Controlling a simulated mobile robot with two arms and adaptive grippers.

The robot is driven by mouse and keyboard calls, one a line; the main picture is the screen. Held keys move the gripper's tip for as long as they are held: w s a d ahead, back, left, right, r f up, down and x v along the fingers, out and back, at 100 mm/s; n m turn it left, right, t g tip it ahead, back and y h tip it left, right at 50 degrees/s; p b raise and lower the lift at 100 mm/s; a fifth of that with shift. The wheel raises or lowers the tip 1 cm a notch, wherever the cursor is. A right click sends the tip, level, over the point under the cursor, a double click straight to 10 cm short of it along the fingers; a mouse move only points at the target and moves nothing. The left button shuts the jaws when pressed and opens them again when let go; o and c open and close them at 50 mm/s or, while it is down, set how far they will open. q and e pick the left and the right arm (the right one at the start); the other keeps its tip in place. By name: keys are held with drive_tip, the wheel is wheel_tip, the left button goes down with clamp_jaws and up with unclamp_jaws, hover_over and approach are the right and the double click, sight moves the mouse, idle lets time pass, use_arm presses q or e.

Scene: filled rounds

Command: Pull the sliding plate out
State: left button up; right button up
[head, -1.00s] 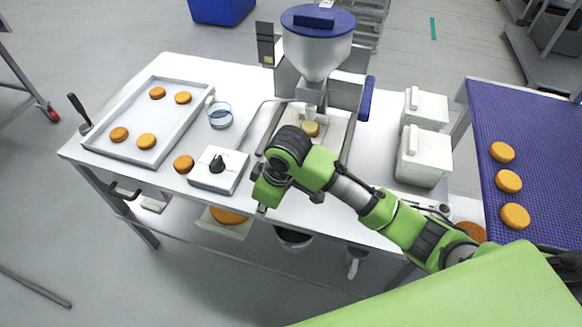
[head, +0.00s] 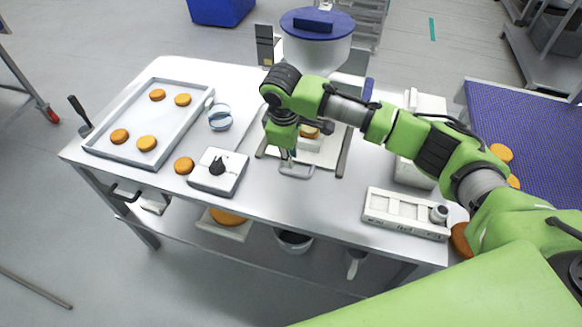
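The sliding plate (head: 322,157) is a pale flat plate between two dark rails below the hopper machine (head: 317,50). An orange-brown round (head: 308,131) lies on it, partly hidden by my arm. A grey loop handle (head: 297,172) stands at the plate's front edge. My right gripper (head: 288,160) points down at the handle's left part, close to it or touching; I cannot tell which. Its fingers are small and partly hidden, so their opening is unclear. My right arm covers the machine's lower part. My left gripper is out of view.
A tray (head: 190,115) with several rounds stands at left. A control box with a black knob (head: 218,170), a loose round (head: 184,165) and a clear ring (head: 220,117) are left of the plate. A white slotted holder (head: 405,212) is at right. The tabletop before the handle is clear.

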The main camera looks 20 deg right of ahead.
sight(291, 173)
drive_tip(key=f, duration=0.5)
drive_tip(key=w+f, duration=0.1)
drive_tip(key=f, duration=0.1)
drive_tip(key=shift+d+f+p, duration=0.3)
drive_tip(key=shift+d, duration=0.1)
clamp_jaws()
